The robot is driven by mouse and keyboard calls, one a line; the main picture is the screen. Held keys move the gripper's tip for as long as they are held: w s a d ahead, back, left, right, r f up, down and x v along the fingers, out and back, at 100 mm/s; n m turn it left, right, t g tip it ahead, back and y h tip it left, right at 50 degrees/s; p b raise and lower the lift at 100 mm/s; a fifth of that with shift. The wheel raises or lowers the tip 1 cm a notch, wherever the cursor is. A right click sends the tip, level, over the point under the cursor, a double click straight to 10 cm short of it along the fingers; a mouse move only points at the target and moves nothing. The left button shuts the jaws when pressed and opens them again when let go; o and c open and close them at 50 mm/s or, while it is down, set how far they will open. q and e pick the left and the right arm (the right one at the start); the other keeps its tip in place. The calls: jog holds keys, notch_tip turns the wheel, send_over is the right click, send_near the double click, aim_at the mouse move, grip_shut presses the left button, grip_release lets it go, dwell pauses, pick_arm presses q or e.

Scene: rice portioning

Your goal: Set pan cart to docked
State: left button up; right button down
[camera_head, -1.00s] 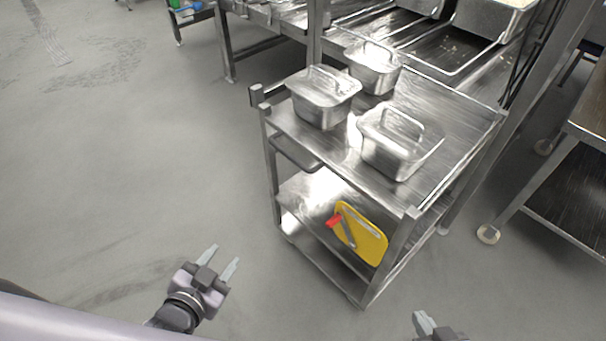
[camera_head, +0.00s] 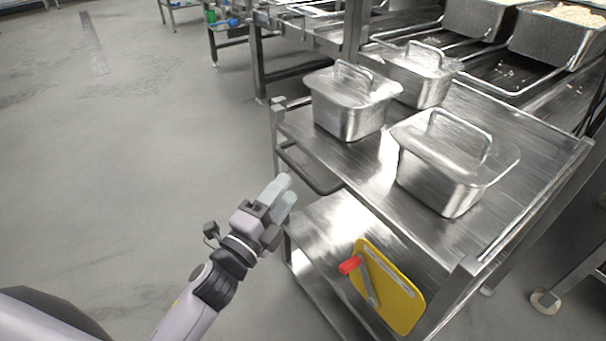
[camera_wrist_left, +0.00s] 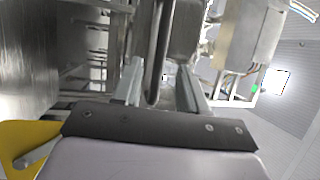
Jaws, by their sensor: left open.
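The pan cart (camera_head: 368,172) is a steel two-shelf trolley on the right of the head view. It carries three lidded steel pans, a left one (camera_head: 349,108), a back one (camera_head: 421,80) and a front one (camera_head: 450,165). A dark bar handle (camera_head: 308,179) runs along its left end. My left gripper (camera_head: 281,192) is open, its fingertips close to the handle. In the left wrist view the handle (camera_wrist_left: 160,55) shows as a dark upright bar between the two fingers; I cannot tell whether they touch it. My right gripper is out of view.
A yellow board (camera_head: 395,300) with a red-handled tool (camera_head: 350,265) is on the cart's lower level. A steel counter frame (camera_head: 355,28) with food pans (camera_head: 482,18) stands behind the cart. The floor left of the cart is clear.

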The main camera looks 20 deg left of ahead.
aim_at(299, 169)
pick_arm(q)
jog(key=shift+x, duration=3.1)
grip_shut()
